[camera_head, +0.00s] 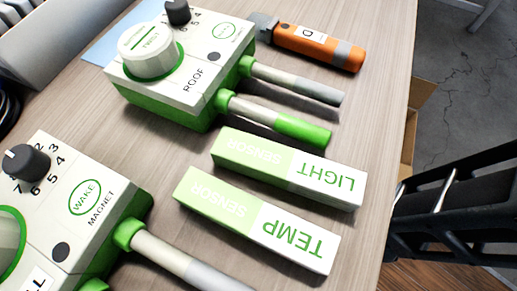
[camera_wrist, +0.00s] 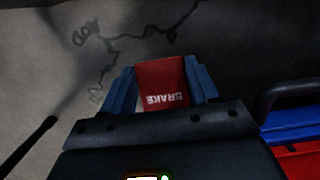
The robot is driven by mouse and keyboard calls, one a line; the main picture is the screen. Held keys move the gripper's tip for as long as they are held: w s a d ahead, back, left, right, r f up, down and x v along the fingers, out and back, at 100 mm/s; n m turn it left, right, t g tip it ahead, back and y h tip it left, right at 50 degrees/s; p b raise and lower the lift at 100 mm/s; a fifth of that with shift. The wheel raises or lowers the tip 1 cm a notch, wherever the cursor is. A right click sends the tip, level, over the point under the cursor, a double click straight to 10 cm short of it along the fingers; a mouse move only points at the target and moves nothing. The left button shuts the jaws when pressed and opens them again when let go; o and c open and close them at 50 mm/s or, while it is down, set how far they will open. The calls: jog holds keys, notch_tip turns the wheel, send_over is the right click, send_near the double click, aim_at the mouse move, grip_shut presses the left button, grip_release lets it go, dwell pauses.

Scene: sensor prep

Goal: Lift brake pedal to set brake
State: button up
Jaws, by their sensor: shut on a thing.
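The brake pedal (camera_wrist: 163,82) is a red plate with white "BRAKE" lettering, upside down in the wrist view. My gripper (camera_wrist: 163,72) has its two blue fingers on either side of the pedal and is shut on it. The pedal's lower part is hidden behind the dark gripper body. In the head view, neither the pedal nor my gripper shows.
Cracked grey floor (camera_wrist: 235,30) lies beyond the pedal. In the head view, a wooden table (camera_head: 375,120) holds a white-green ROOF unit (camera_head: 190,95), a MAGNET unit (camera_head: 75,180), LIGHT (camera_head: 290,168) and TEMP (camera_head: 255,220) boxes, and an orange-handled tool (camera_head: 318,46).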

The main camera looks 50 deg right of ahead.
jog(key=o, duration=1.5)
jog(key=shift+r, duration=0.1)
jog(key=r+p, duration=0.1)
jog(key=r, duration=0.1)
jog(key=r+p, duration=0.2)
jog(key=r, duration=0.1)
jog(key=r+p, duration=0.1)
jog(key=r, duration=0.1)
jog(key=shift+w+a+r+p, duration=0.15)
jog(key=shift+w+r+p, duration=0.15)
jog(key=shift+w+p, duration=0.1)
